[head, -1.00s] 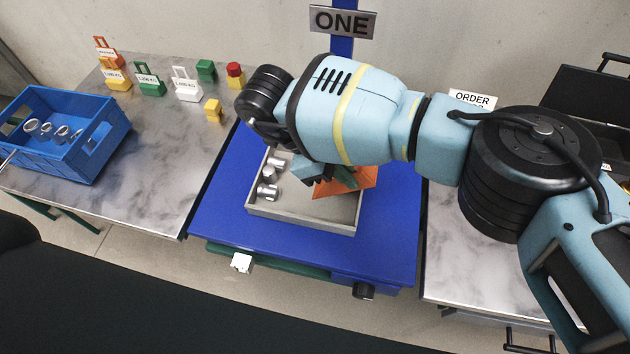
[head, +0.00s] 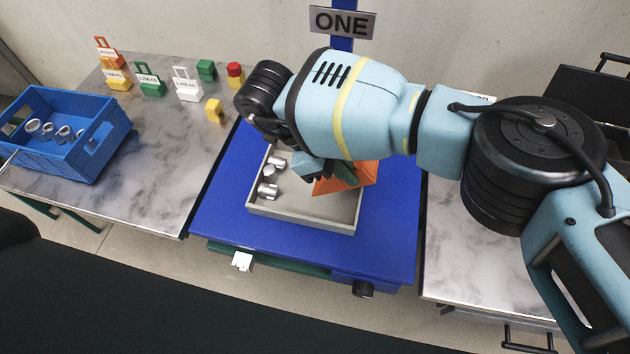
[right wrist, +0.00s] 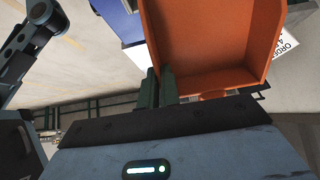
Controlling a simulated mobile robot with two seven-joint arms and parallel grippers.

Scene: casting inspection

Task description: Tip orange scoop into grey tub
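My right gripper (right wrist: 160,88) is shut on the orange scoop (right wrist: 212,40); its fingers pinch the scoop at the near edge in the right wrist view. The inside of the scoop shows no parts in it there. In the head view the orange scoop (head: 352,178) is tilted over the right part of the grey tub (head: 300,221), partly hidden by my right wrist. Several shiny metal castings (head: 268,190) lie at the left side of the tub. The tub's far side is hidden behind my arm. My left gripper is not in view.
The tub stands on a blue platform (head: 225,205) below the ONE sign (head: 342,22). On the left table, a blue crate (head: 75,158) holds several metal rings, with coloured blocks (head: 152,86) behind. A black case (head: 590,95) stands at the right.

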